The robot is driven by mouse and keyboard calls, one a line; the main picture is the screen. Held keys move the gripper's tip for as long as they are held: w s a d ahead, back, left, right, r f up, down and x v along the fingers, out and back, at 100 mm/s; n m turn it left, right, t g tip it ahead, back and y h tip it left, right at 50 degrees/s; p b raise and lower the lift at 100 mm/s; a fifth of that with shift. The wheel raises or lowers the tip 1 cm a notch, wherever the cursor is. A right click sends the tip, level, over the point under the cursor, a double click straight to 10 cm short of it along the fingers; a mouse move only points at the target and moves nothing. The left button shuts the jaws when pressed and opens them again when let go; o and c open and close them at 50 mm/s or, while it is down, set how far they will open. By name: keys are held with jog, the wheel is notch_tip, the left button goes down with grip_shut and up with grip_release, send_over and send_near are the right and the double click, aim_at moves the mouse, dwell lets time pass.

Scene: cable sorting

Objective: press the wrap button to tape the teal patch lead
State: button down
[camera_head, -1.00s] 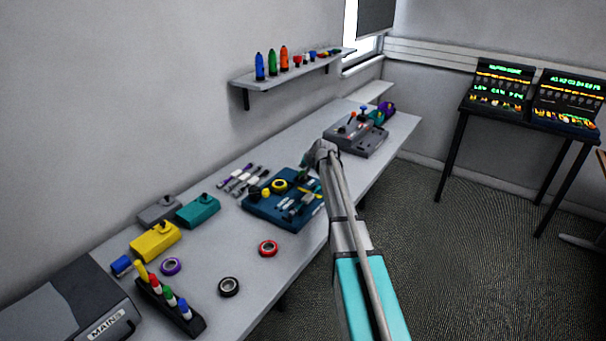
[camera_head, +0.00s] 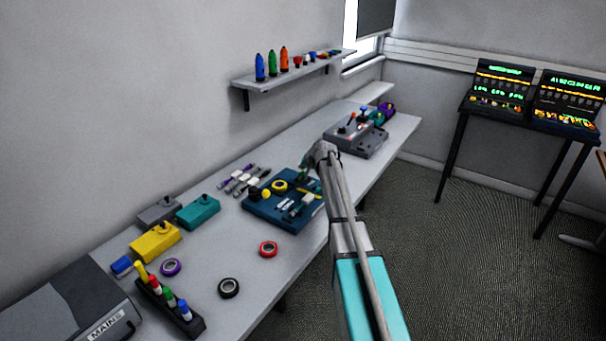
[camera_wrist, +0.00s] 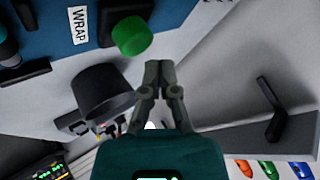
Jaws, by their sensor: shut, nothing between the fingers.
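The green wrap button (camera_wrist: 132,36) sits on a dark base beside a white WRAP label (camera_wrist: 78,25) on the blue board (camera_wrist: 60,58). My gripper (camera_wrist: 158,66) is shut and empty. In the wrist view its fingertips lie just below and right of the button, with a gap in the picture; I cannot tell the true distance. In the head view the board (camera_head: 258,211) is on the bench and my gripper (camera_head: 308,166) is over its far right end. I cannot make out the teal patch lead; small white and dark parts lie on the board.
A dark cylinder (camera_wrist: 92,92) stands near the button. A grey box with levers (camera_head: 350,135) is farther along the bench. Yellow (camera_head: 154,243) and teal (camera_head: 198,212) boxes stand nearer. A red tape roll (camera_head: 268,249) and a black one (camera_head: 229,287) lie in front.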

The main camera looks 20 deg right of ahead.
jog(key=shift+f+b, duration=1.05)
dwell(1.4)
jog(key=shift+r, duration=0.1)
jog(key=shift+r+p, duration=1)
jog(key=shift+p, duration=0.1)
notch_tip(320, 180, up, 6)
jog(key=p, duration=0.6)
dwell(0.9)
jog(key=s+a+f+n+g, duration=0.1)
jog(key=s+a, duration=0.2)
jog(key=s, duration=0.4)
jog(key=s+a+f+n+g, duration=0.1)
jog(key=s+a+g, duration=0.1)
jog(key=s+a, duration=0.2)
jog(key=s+a+f+n+g, duration=0.1)
jog(key=s+a, duration=0.3)
jog(key=s, duration=0.6)
jog(key=shift+s+a+f+n+g, duration=0.2)
jog(key=shift+f+n+g, duration=0.1)
jog(key=shift+f, duration=0.25)
jog(key=s+a+n+g+h, duration=0.1)
jog(key=s+a+g, duration=0.1)
jog(key=s, duration=0.9)
jog(key=s+a+f+n+g+h, duration=0.1)
jog(key=s+a+g, duration=0.1)
jog(key=s, duration=0.8)
jog(key=shift+s+a+f+n, duration=0.2)
jog(key=shift+s+f+n, duration=0.1)
jog(key=shift+s, duration=0.05)
